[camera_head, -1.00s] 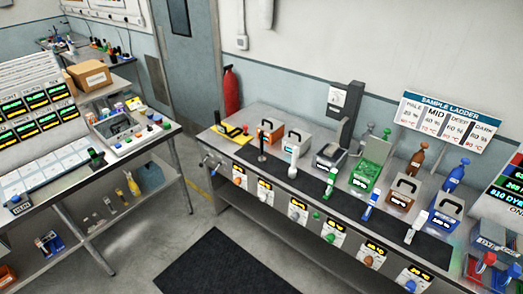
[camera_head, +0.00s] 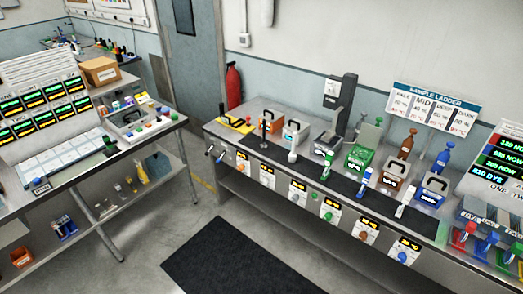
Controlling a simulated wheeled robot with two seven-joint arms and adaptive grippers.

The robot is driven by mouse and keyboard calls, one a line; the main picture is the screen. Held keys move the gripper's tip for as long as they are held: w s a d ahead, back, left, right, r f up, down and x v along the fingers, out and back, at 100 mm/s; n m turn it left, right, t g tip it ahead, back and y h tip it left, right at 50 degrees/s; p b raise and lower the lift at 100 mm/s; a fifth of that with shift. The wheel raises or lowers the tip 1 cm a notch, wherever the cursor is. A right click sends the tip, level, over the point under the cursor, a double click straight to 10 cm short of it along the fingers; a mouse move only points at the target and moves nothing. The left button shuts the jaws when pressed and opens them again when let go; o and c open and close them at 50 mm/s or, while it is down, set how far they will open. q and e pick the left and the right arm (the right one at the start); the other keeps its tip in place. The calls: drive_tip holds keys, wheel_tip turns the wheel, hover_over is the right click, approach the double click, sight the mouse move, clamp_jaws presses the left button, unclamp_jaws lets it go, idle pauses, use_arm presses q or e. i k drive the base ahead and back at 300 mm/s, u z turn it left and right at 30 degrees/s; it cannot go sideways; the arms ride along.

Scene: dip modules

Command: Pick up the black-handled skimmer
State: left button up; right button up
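What looks like the black-handled skimmer (camera_head: 264,130) stands upright on the dark strip along the long bench, in front of the orange-and-white box. It is small here, and its lower end is hard to make out. Other handled tools stand along the same strip to its right: a white one (camera_head: 293,145), a green one (camera_head: 327,165), a blue one (camera_head: 364,182) and another white one (camera_head: 404,204). Neither of my grippers shows in the head view.
A second workstation (camera_head: 150,137) stands at the left. A dark mat (camera_head: 240,262) lies on open floor between them. A red extinguisher (camera_head: 233,87) is by the wall.

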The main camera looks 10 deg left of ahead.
sight(263, 146)
drive_tip(key=u, duration=0.75)
drive_tip(key=i, duration=2.1)
drive_tip(key=z, duration=0.8)
